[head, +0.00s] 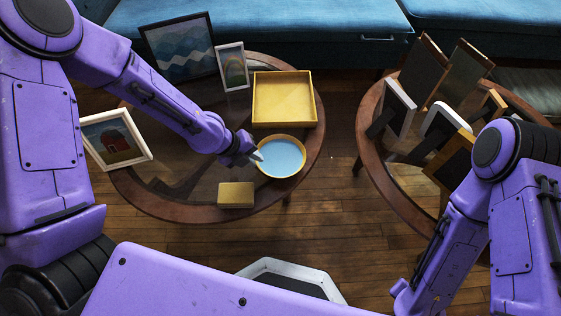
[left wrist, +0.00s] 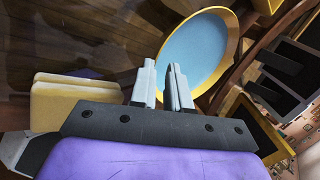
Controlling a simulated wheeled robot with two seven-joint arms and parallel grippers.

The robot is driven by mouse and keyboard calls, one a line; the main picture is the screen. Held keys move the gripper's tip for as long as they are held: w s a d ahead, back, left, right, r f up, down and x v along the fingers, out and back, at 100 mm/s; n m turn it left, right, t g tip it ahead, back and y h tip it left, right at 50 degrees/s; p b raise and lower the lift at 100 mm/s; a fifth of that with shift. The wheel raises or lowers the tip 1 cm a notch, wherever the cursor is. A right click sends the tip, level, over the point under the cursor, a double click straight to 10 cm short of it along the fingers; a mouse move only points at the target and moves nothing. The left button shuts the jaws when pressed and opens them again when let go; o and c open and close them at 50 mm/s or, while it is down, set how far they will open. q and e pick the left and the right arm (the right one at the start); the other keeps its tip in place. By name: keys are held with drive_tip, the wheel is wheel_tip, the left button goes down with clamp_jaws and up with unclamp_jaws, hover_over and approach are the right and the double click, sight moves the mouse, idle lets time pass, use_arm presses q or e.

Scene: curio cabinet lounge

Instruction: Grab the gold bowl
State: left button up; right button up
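The gold bowl (head: 304,168) has a blue inside and sits upright near the right edge of the left round table. It also shows in the left wrist view (left wrist: 198,45). My left gripper (head: 258,156) is at the bowl's left rim. In the left wrist view its two fingers (left wrist: 161,76) have a narrow gap, with one finger over the blue inside and the other outside the rim. I cannot tell whether they press on the rim. My right arm comes in at the right, but its gripper is not in view.
A square gold tray (head: 285,98) lies just behind the bowl, and a small gold box (head: 236,194) in front. Picture frames (head: 178,48) stand on the left table (head: 170,212). The right table (head: 368,150) holds several more frames. Floor lies between the tables.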

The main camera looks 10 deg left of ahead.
sight(260, 164)
use_arm(q)
drive_tip(key=b+x, duration=0.2)
drive_tip(key=x, duration=0.2)
drive_tip(key=shift+f, duration=0.35)
drive_tip(key=shift+r, duration=0.2)
clamp_jaws()
drive_tip(key=shift+d, duration=0.1)
idle(0.6)
